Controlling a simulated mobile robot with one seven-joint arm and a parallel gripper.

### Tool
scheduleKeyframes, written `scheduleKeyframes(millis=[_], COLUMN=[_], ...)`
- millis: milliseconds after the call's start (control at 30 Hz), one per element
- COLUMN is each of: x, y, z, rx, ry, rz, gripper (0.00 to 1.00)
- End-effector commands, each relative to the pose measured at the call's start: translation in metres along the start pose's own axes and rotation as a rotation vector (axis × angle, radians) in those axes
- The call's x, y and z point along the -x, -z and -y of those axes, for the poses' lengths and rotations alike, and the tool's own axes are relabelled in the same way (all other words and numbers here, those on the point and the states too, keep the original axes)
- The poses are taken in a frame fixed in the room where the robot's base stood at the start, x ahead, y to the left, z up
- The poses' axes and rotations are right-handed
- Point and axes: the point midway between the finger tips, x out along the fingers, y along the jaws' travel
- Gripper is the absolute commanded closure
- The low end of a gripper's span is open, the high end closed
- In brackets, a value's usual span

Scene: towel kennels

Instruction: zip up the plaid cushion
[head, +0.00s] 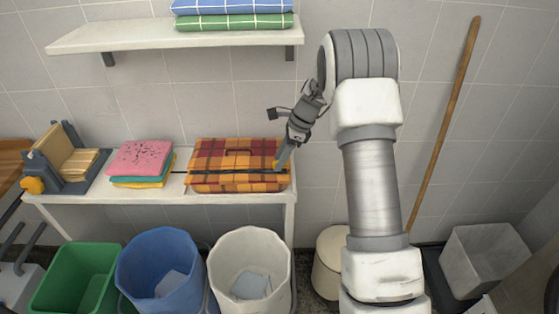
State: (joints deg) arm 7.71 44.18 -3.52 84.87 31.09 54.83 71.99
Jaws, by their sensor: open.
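The plaid cushion (222,159) is orange and dark red and lies on the right end of the white bench. A dark zip line (225,174) runs along its front side, with a small yellow piece near its right end. My gripper (280,166) reaches down to the cushion's right end, close to that yellow piece. The gripper is open. Whether a finger touches the cushion or the zip cannot be told at this size.
A pink towel (141,157) lies on a small stack left of the cushion. A grey press-like device (67,160) stands farther left. A shelf (180,36) with folded towels hangs above. Green (72,278), blue (160,262) and white (250,268) bins stand in front. A wooden pole (445,125) leans at right.

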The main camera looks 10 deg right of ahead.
Motion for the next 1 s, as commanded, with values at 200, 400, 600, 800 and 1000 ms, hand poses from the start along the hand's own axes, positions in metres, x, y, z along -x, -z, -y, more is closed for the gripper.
scheduleKeyframes(millis=[200,400,600,800,1000], x=[-0.0106,-0.0105,-0.0103,-0.0101,-0.01], y=[0.0001,0.0,0.0,-0.0001,0.0], z=[-0.0002,-0.0002,-0.0002,-0.0002,-0.0002], rx=[0.0,0.0,0.0,0.0,0.0], ry=[0.0,0.0,0.0,0.0,0.0], rz=[0.0,0.0,0.0,0.0,0.0], gripper=[0.54,0.54,0.88,1.0,1.0])
